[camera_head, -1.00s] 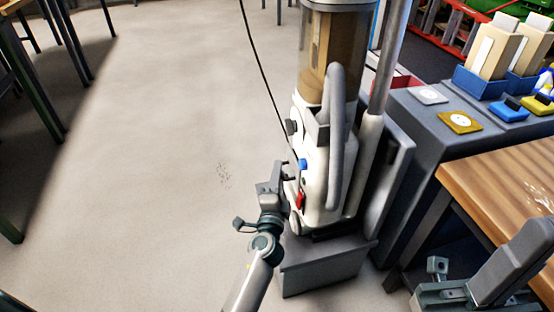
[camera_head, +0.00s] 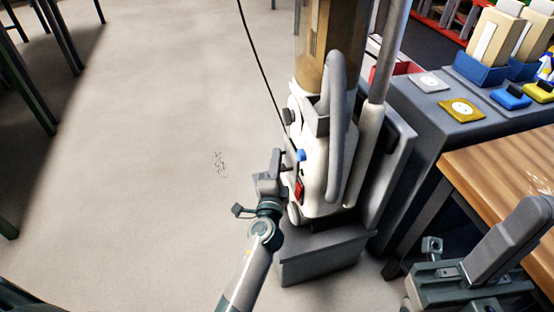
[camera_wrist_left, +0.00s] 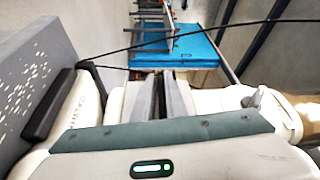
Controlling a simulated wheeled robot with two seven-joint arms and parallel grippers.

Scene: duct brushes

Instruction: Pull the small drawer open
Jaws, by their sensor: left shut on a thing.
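A white upright machine (camera_head: 318,140) with a brownish clear cylinder stands on a grey base box (camera_head: 322,255) in the middle of the head view. Its left side carries a blue knob (camera_head: 300,155) and a red part (camera_head: 299,190). My left gripper (camera_head: 284,168) is against this left side, beside the blue knob, shut on a small part that its own fingers hide. I cannot make out the drawer's edges. In the left wrist view its fingers (camera_wrist_left: 165,97) lie close together between white surfaces. A grey and teal piece (camera_head: 470,275) at lower right looks like my right wrist; its jaws are unclear.
A thin black cable (camera_head: 257,62) runs down to the machine. Right of it are a grey cabinet (camera_head: 413,115) with blue bins (camera_head: 482,73) and a wooden table (camera_head: 500,170). Table legs (camera_head: 35,95) stand at far left.

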